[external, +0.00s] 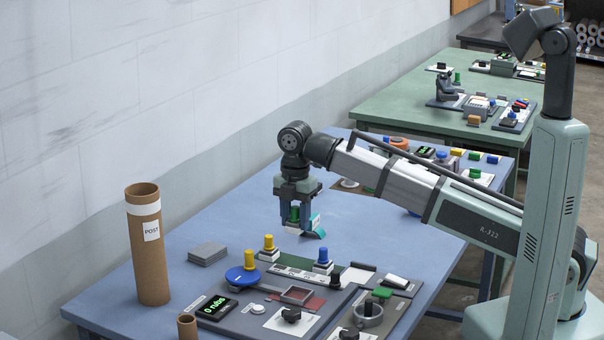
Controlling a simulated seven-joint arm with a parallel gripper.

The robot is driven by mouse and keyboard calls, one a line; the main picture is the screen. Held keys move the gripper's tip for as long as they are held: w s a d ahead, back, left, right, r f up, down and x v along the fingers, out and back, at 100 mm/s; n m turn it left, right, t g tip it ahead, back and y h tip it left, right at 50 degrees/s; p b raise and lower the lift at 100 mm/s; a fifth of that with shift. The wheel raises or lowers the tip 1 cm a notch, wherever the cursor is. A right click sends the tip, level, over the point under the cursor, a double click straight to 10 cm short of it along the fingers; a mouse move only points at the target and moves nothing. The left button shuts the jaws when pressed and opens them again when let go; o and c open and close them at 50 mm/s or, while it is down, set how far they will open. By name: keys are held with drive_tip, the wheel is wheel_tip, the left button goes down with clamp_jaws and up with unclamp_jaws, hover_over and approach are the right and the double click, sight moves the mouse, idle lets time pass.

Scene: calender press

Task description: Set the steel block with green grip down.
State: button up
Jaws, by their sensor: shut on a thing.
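My gripper (296,222) points straight down over the blue table, behind the panel of fixtures. It is shut on the steel block with green grip (294,214). The green grip shows between the fingers, which partly hide the block. The block looks roughly upright. I cannot tell whether its underside touches anything. A small teal and white piece (315,227) shows just right of the fingers; I cannot tell if it touches the block.
A block with a yellow grip (269,249) and one with a blue grip (323,262) stand in front of my gripper. A grey slab (207,254) lies left. A tall cardboard tube (148,255) stands at far left. Bare blue table lies left of my gripper.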

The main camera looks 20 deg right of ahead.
drive_tip(key=shift+w+d+r, duration=0.15)
drive_tip(key=shift+w+r, duration=0.05)
drive_tip(key=shift+r, duration=0.1)
drive_tip(key=w+d+m, duration=0.4)
drive_tip(key=w+d, duration=1.1)
drive_tip(key=w, duration=0.2)
drive_tip(key=n, duration=0.4)
hover_over(329, 220)
drive_tip(key=shift+f, duration=4.9)
drive_tip(key=shift+d, duration=0.1)
drive_tip(key=o, duration=1.1)
drive_tip(key=shift+f, duration=0.15)
